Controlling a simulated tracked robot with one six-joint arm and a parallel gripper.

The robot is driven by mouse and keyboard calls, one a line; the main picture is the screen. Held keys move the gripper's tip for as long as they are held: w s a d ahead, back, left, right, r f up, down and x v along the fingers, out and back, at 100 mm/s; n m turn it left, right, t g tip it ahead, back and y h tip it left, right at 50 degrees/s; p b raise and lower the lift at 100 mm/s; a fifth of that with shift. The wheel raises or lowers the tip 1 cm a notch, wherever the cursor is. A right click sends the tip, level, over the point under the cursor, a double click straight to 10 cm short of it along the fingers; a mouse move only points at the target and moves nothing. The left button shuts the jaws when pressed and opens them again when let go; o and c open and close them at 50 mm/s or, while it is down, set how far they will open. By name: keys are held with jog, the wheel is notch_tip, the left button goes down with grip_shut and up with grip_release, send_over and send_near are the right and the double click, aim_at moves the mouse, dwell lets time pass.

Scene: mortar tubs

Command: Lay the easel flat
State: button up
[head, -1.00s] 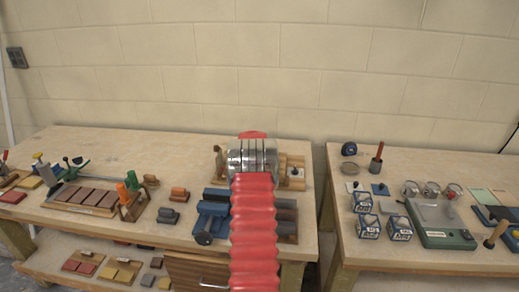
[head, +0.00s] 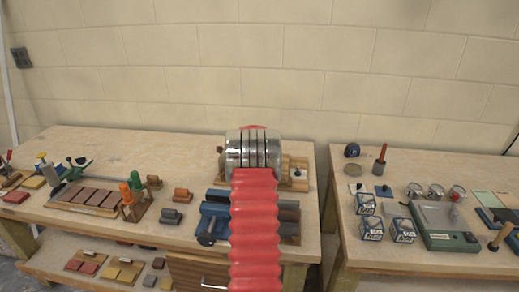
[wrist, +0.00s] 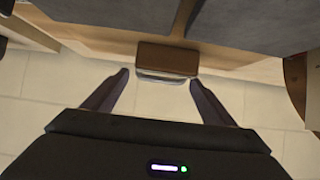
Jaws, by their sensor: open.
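My gripper (wrist: 159,80) is open in the wrist view, with its two dark fingers spread apart and nothing held between them. I cannot make out an easel for certain in either view. In the head view my red-sleeved arm and its silver end hide my fingers and part of the bench behind them.
On the left bench (head: 120,150) are a blue vise-like tool (head: 213,215), a tray of brown bars (head: 92,196) and small blocks. A wooden piece (head: 299,164) shows beside my arm. The right bench (head: 420,160) holds boxes and a green-based device (head: 440,238). A gap separates the benches.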

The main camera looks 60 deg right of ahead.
jog(key=shift+v, duration=4.95)
jog(key=shift+s+f, duration=0.1)
jog(key=shift+s, duration=0.05)
jog(key=w+a+r+n+t+y, duration=0.1)
jog(key=w+a+r+n+t, duration=0.1)
jog(key=w+a+r, duration=0.5)
jog(key=w+a+r+n+t+y, duration=0.1)
jog(key=w+a+r+n+y, duration=0.15)
jog(key=a, duration=0.85)
jog(key=w+a+r+n+t+y, duration=0.15)
jog(key=w+a, duration=0.25)
jog(key=a, duration=0.7)
jog(key=w+a+r+n+t+y, duration=0.1)
jog(key=w+a+r+n+y, duration=0.15)
jog(key=a, duration=0.85)
jog(key=s+a+n+g+y, duration=0.15)
jog(key=s+a, duration=0.25)
jog(key=a, duration=0.7)
jog(key=s+a+n+y, duration=0.2)
jog(key=s+a, duration=0.2)
jog(key=a, duration=0.7)
jog(key=s+a+f+n+g, duration=0.1)
jog(key=s+a, duration=0.4)
jog(key=s, duration=0.2)
jog(key=s+a+f+n+g, duration=0.1)
jog(key=s+a+f, duration=0.1)
jog(key=s+a, duration=0.3)
jog(key=s, duration=0.3)
jog(key=shift+f, duration=0.25)
